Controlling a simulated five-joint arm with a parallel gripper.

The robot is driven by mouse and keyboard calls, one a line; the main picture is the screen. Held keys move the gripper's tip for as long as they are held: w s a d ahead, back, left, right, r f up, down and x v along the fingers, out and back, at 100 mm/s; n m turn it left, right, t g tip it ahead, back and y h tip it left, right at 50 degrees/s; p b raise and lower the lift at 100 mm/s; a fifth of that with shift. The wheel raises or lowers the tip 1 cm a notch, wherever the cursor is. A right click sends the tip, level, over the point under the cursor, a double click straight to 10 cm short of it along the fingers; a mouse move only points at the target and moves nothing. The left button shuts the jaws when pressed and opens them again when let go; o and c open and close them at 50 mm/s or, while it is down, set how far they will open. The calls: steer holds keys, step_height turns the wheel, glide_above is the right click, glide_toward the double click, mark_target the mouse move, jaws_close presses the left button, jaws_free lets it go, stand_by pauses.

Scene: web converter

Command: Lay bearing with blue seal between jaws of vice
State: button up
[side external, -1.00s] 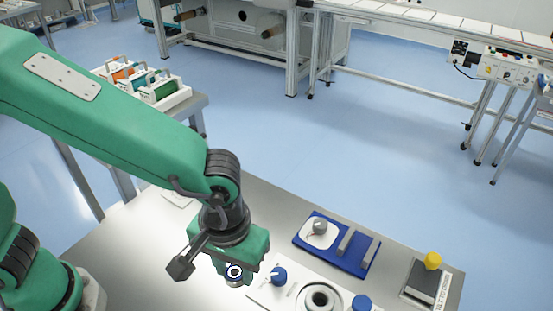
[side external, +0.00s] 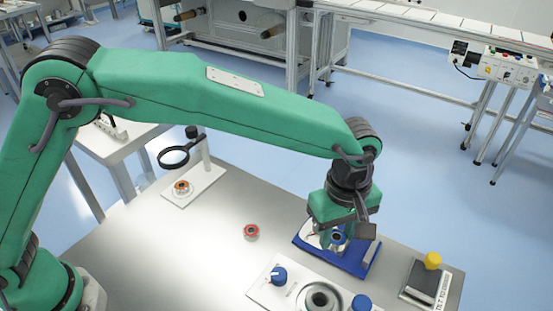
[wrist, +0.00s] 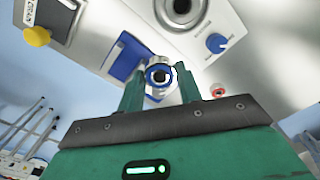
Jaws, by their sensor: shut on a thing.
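My gripper (side external: 338,241) is shut on the bearing with the blue seal (side external: 338,237), a small ring with a blue face. In the wrist view the bearing (wrist: 158,76) sits between the two fingertips (wrist: 160,80). The vice (side external: 353,267) is a blue base with grey jaws at the right of the table. My gripper is over it and hides most of it, including much of the jaws. Part of its blue base (wrist: 127,57) shows just left of the fingers in the wrist view. I cannot tell whether the bearing touches the vice.
A red-sealed bearing (side external: 251,232) lies on the table left of the vice. An orange-marked bearing (side external: 183,188) sits on a white stand by a magnifier (side external: 174,157). A white unit with blue knobs (side external: 285,297) is in front; a device with a yellow knob (side external: 432,260) stands right.

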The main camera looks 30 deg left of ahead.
mark_target(357, 251)
steer(key=w+d+f+n, duration=0.2)
steer(key=w+n, duration=0.3)
steer(key=w, duration=0.3)
steer(key=shift+d+f, duration=0.35)
steer(key=shift+d, duration=0.2)
steer(key=shift+f, duration=0.15)
steer(key=shift+f, duration=3.65)
steer(key=o, duration=1.3)
steer(key=shift+f, duration=0.1)
